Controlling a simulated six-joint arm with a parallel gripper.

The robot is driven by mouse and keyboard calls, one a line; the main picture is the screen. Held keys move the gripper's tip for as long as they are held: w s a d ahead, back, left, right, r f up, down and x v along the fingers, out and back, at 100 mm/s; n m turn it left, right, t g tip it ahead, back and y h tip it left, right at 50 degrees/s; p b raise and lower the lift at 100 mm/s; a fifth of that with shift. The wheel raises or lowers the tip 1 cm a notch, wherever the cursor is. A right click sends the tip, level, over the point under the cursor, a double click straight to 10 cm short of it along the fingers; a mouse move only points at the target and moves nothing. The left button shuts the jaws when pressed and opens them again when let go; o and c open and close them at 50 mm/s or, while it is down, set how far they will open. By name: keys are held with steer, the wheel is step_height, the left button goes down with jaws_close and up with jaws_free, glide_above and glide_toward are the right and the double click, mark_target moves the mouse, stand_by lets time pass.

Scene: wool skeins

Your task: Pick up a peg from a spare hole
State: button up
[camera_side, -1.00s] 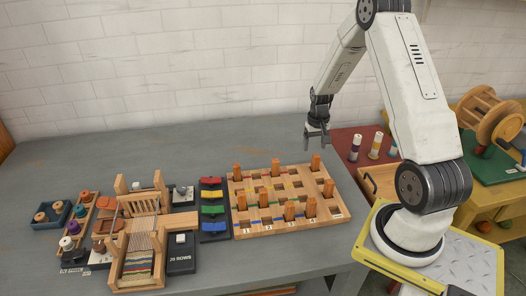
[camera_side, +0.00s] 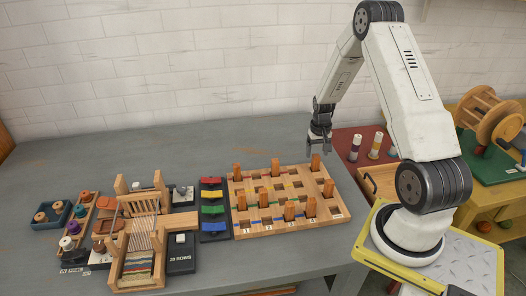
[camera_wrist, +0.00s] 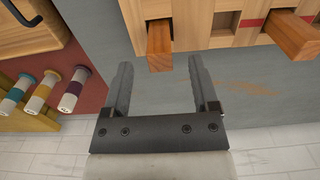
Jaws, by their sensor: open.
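The wooden peg board (camera_side: 270,227) lies on the grey table with several orange-brown pegs standing in its holes. One peg (camera_side: 315,162) stands at the board's far right edge. My gripper (camera_side: 319,150) is open and empty, just above and behind that peg. In the wrist view my gripper (camera_wrist: 164,92) shows its two fingers apart, and the same peg (camera_wrist: 159,47) lies ahead, roughly in line with the gap between them. A second peg (camera_wrist: 290,35) is further right in the wrist view. Some holes in the board are empty.
A small wooden loom (camera_side: 140,250) and a rack of coloured shuttles (camera_side: 212,208) stand left of the board. Wool spools (camera_side: 375,146) stand on a red surface to the right, by a wooden drawer (camera_side: 378,186). The table behind the board is clear.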

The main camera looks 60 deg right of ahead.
mark_target(315, 164)
steer(key=shift+d+f, duration=0.1)
steer(key=shift+f, duration=2.45)
jaws_close()
